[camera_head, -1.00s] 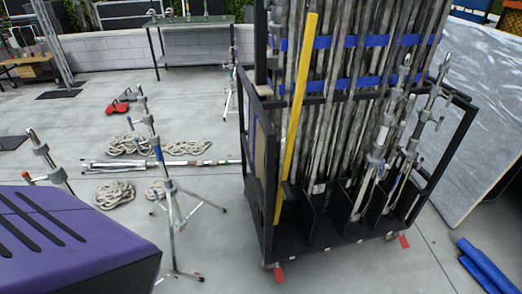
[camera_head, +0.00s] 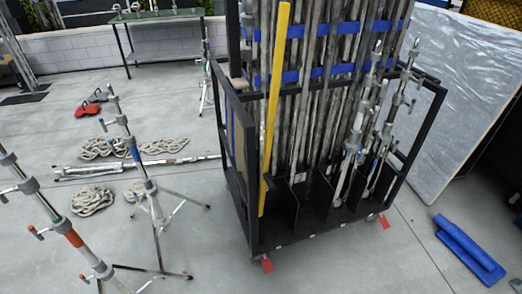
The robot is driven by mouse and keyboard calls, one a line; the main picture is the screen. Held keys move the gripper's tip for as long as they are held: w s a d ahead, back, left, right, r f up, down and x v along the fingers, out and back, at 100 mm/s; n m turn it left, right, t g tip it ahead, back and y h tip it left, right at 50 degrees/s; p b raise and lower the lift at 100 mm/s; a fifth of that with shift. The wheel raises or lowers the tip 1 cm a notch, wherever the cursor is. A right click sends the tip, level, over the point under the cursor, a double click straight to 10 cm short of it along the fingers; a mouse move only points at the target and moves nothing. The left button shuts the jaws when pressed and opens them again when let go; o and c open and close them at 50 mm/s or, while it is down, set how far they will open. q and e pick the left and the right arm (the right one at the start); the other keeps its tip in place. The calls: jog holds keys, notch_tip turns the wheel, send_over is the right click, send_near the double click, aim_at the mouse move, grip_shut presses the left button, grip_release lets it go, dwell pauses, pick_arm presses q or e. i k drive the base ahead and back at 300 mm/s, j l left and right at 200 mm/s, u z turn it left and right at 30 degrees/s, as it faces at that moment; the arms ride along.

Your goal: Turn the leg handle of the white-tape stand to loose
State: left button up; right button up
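No stand with clearly white tape can be made out. A stand with a blue band (camera_head: 134,151) stands upright on open legs at left centre. A stand with an orange-red band (camera_head: 75,240) stands at the lower left, its feet cut off by the frame edge. Another metal stand or pole (camera_head: 120,169) lies on the floor behind them; I cannot tell its tape colour. Several folded stands (camera_head: 357,140) lean in the black cart. The leg handles are too small to read as loose or tight. Neither of my grippers is in view.
The black wheeled cart (camera_head: 236,145) holds many poles and a yellow bar (camera_head: 272,110). Rope coils (camera_head: 92,199) lie left. Blue rolls (camera_head: 470,250) lie on the right floor, near a leaning grey panel (camera_head: 462,75). A green table (camera_head: 160,15) stands behind. Floor between stands and cart is clear.

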aim_at(363, 152)
jog(key=i+l+u, duration=0.25)
jog(key=i+l, duration=0.55)
jog(key=i, duration=0.05)
